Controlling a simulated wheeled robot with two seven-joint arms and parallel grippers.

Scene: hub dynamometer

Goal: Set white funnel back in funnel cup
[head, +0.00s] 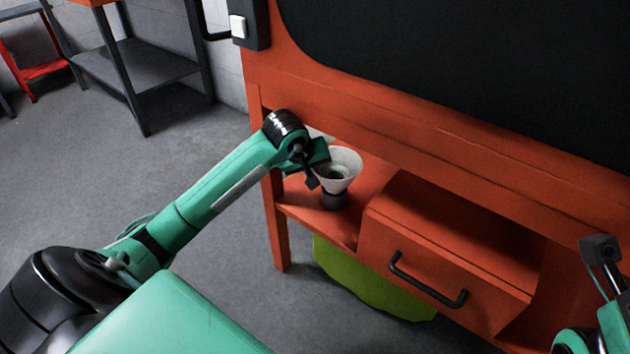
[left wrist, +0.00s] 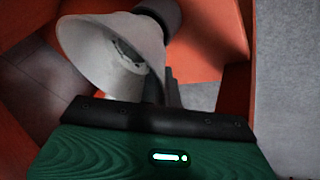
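The white funnel (head: 338,166) stands wide mouth up over a dark cup (head: 334,199) on the orange shelf. Whether it is fully seated in the cup is unclear. My left gripper (head: 313,178) is at the funnel's left side, touching or very near its wall. In the left wrist view, the funnel (left wrist: 110,48) fills the upper left, with the dark cup (left wrist: 161,12) behind it. Dark fingers (left wrist: 172,88) show close against the funnel's side; whether they grip its wall cannot be told. My right gripper (head: 600,250) shows partly at the right edge; its state is unclear.
The orange shelf (head: 300,204) lies in an orange bench frame. A drawer (head: 440,262) with a black handle (head: 425,285) is to the right of the cup. A large black panel (head: 480,70) is above. A green round object (head: 365,285) is below. Open floor lies left.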

